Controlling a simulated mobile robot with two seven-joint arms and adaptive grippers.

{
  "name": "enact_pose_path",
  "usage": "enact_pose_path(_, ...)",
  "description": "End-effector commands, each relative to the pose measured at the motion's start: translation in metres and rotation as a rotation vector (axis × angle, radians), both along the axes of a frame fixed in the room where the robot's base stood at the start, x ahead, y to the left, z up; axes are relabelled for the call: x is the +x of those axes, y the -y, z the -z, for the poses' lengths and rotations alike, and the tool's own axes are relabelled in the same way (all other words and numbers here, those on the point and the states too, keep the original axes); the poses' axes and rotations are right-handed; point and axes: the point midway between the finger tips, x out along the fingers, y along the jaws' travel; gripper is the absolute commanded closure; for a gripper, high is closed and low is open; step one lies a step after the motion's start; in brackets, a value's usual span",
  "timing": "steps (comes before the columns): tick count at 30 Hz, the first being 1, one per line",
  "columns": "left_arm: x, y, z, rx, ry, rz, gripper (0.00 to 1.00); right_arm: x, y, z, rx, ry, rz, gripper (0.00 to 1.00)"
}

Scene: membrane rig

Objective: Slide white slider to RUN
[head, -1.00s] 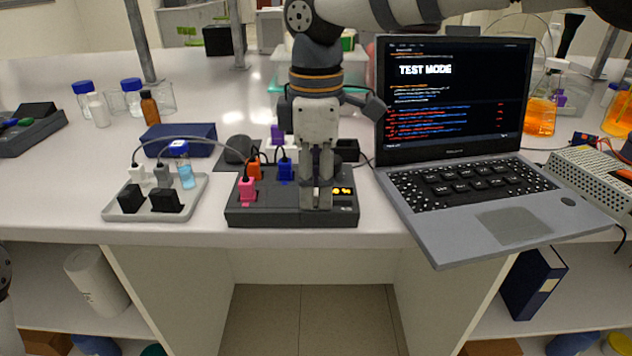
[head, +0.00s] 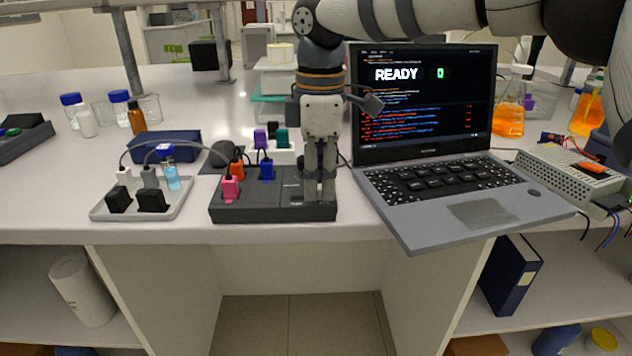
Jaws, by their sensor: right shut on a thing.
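The dark grey membrane rig box (head: 255,208) lies at the front of the bench, with pink, orange and blue plugs in its left part. My right gripper (head: 320,198) points down at the box's right end. Its fingers are shut on the white slider, which they hide, so its exact position and the markings around it cannot be read. The laptop (head: 425,110) beside the box shows READY and a small green symbol. My left gripper is not in view.
A white rack with purple and green plugs (head: 283,152) stands behind the box. The bench's front edge is close.

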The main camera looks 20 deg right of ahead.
Motion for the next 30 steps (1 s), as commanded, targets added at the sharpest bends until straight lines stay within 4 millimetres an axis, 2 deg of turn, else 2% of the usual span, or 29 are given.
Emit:
enact_pose_path(2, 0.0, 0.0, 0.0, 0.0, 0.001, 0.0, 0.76, 0.0, 0.004, 0.0, -0.01, -0.003, 0.002, 1.0)
enact_pose_path(3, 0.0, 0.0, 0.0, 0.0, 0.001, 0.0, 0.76, 0.0, 0.004, 0.0, -0.01, -0.002, 0.003, 0.75)
enact_pose_path(5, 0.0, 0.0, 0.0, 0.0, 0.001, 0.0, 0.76, 0.0, 0.003, 0.0, -0.01, -0.002, 0.003, 0.63)
enact_pose_path(13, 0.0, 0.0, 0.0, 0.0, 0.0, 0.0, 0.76, 0.0, 0.002, 0.0, -0.006, -0.001, 0.002, 0.63)
enact_pose_path(16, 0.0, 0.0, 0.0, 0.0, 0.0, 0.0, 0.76, 0.0, 0.002, -0.01, -0.007, 0.001, 0.004, 0.63)
enact_pose_path(24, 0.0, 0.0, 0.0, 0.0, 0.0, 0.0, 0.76, 0.001, 0.002, -0.081, -0.007, 0.005, 0.005, 0.63)
enact_pose_path(30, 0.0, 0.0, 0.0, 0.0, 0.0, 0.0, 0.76, 0.001, 0.002, -0.114, -0.007, 0.001, 0.004, 0.63)
